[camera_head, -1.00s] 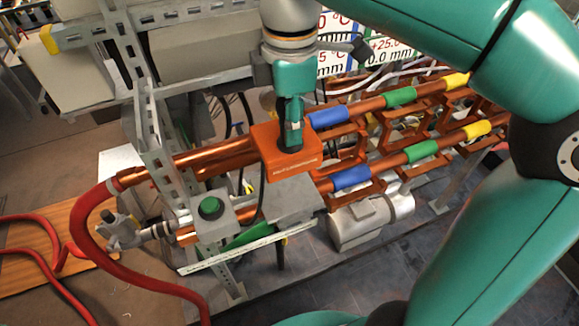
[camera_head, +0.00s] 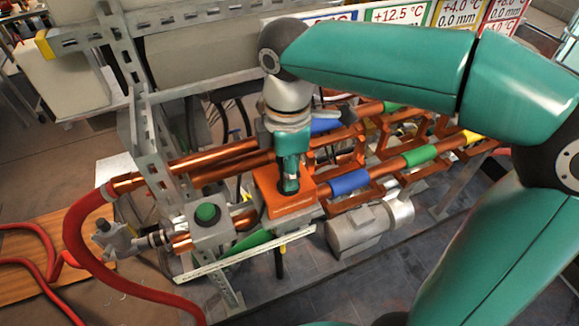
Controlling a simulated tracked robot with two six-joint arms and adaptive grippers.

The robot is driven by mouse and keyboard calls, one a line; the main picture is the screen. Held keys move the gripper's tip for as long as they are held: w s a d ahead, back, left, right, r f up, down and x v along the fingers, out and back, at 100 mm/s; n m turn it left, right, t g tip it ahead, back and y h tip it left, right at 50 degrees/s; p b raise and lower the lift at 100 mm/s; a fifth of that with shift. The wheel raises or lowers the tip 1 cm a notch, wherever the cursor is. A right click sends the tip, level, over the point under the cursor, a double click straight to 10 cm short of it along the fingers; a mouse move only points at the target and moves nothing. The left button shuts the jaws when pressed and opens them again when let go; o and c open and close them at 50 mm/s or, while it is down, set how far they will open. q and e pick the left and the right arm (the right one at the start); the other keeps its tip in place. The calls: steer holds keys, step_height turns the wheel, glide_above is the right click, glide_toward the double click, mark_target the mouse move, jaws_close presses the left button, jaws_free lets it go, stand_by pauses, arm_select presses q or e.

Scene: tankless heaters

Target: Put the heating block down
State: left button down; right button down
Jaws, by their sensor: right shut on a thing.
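The orange heating block (camera_head: 284,205) is in the middle of the head view, over the nearer copper pipe, just left of that pipe's blue band. A grey surface shows close under its front edge; I cannot tell whether the block rests on it. My right gripper (camera_head: 289,184) comes down from above and is shut on the block's top. Its fingertips are partly hidden by the block and the gripper body. My left gripper is not in view.
Two copper pipes (camera_head: 408,158) with coloured bands run to the right on orange brackets. A box with a green button (camera_head: 207,213) stands left of the block. A red hose (camera_head: 75,235) curves at the left. A grey motor (camera_head: 358,232) sits below the pipes.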

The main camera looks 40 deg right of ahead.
steer(key=shift+f, duration=0.1)
steer(key=c, duration=0.8)
jaws_free()
steer(key=shift+c, duration=0.2)
step_height(320, 180, up, 12)
steer(key=shift+r+p, duration=0.15)
steer(key=shift+p, duration=0.75)
